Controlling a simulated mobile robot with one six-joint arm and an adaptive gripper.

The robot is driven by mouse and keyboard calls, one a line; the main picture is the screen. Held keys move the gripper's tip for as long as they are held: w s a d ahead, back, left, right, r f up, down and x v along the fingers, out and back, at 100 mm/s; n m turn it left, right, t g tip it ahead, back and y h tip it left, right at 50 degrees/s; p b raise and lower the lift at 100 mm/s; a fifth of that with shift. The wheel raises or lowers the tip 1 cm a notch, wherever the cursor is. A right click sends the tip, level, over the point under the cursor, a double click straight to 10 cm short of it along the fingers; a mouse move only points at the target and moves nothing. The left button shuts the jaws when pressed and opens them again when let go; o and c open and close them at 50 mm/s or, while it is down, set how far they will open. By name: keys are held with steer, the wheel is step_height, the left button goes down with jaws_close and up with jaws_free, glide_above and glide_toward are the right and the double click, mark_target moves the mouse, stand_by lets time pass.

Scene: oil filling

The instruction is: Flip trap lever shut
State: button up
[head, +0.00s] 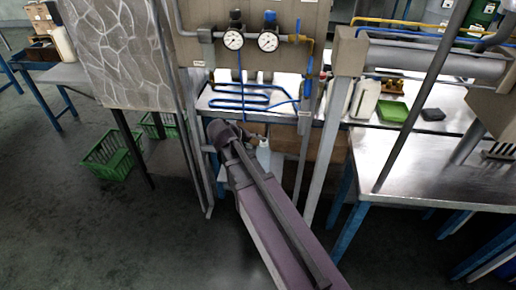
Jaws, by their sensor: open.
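My arm reaches up from the lower right to a bend below the pipe panel. My gripper (256,140) shows only as a small dark shape right of that bend, in front of the shelf under the bench. It is open, with nothing seen between its fingers. I cannot pick out the trap lever for sure. A pipe with a yellow section and a blue valve part (308,70) runs down the right side of the panel (262,14), apart from my gripper. Blue looped tubing (240,97) lies above my arm's bend.
Two round gauges, left (233,40) and right (268,41), sit on the panel. Grey posts (327,140) stand close right of my gripper. A metal table (440,165) is at right. Green crates (110,157) lie on the floor at left. The front-left floor is clear.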

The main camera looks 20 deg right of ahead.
steer(key=shift+m+g+y, duration=0.3)
steer(key=shift+g+y, duration=0.5)
steer(key=shift+y, duration=0.1)
steer(key=shift+s+d+f+p, duration=0.1)
steer(key=shift+s+f+p, duration=0.1)
steer(key=shift+s, duration=0.5)
steer(key=shift+s+d+f+p, duration=0.1)
steer(key=shift+s+p, duration=0.15)
steer(key=shift+s, duration=0.45)
steer(key=shift+s+d+f+p, duration=0.1)
steer(key=shift+s+f+p, duration=0.1)
steer(key=shift+s, duration=0.5)
steer(key=shift+s, duration=0.1)
steer(key=shift+s+a+f+m+g+y, duration=0.1)
steer(key=shift+s+a+f+g+y, duration=0.4)
steer(key=shift+s+y, duration=0.9)
steer(key=shift+s+a+f+m+g+y, duration=0.1)
steer(key=shift+s+a+f+g+y, duration=0.55)
steer(key=shift+s, duration=1.4)
steer(key=shift+s+a+f+m+g+y, duration=0.1)
steer(key=shift+s+a+f+g+y, duration=0.25)
steer(key=shift+s+y, duration=1.1)
steer(key=shift+s+d+f+h, duration=0.1)
steer(key=shift+s+d+h, duration=0.15)
steer(key=shift+s+h, duration=0.1)
